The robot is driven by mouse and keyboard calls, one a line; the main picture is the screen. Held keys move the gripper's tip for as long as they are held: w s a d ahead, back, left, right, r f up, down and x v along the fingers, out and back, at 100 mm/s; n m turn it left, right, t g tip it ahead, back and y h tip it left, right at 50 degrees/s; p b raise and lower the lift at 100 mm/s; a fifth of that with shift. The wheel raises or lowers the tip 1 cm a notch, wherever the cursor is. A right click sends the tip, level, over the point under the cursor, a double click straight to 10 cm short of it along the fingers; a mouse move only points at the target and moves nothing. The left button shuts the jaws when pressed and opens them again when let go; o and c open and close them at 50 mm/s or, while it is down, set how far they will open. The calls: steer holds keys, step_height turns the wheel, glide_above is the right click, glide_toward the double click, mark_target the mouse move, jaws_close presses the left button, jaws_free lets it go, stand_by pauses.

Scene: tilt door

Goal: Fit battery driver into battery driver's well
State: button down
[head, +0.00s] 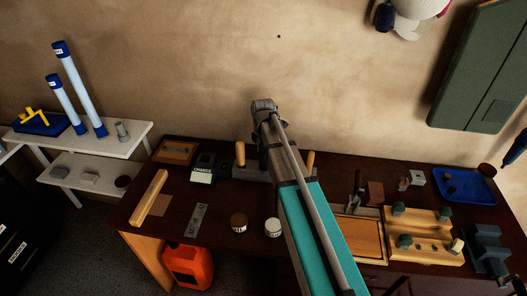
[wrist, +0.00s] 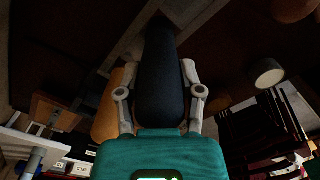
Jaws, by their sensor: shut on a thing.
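In the wrist view, my gripper (wrist: 150,68) is shut on a thick dark handle, which I take to be the battery driver (wrist: 160,85). Its far end runs away from me into shadow beside a grey-brown rack edge (wrist: 128,45). In the head view, a grey rack (head: 245,173) stands at the back of the dark table, with wooden handles (head: 240,154) on either side of my arm. My arm hides my gripper, the driver and the rack's middle there. The well is not clearly seen, and I cannot tell whether the driver's tip is inside it.
Left of the rack are a charger marked CHARGE (head: 202,173) and a wooden bar (head: 150,198). To the right are a wooden tray (head: 358,238), a pegged board (head: 425,235), a blue tray (head: 467,187) and a vise (head: 490,250).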

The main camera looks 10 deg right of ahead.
steer(key=shift+f+b, duration=0.55)
steer(key=shift+f, duration=0.1)
steer(key=shift+c, duration=0.8)
jaws_free()
steer(key=shift+r, duration=0.15)
step_height(320, 180, up, 12)
steer(key=p, duration=1.2)
steer(key=shift+f, duration=0.2)
stand_by(0.3)
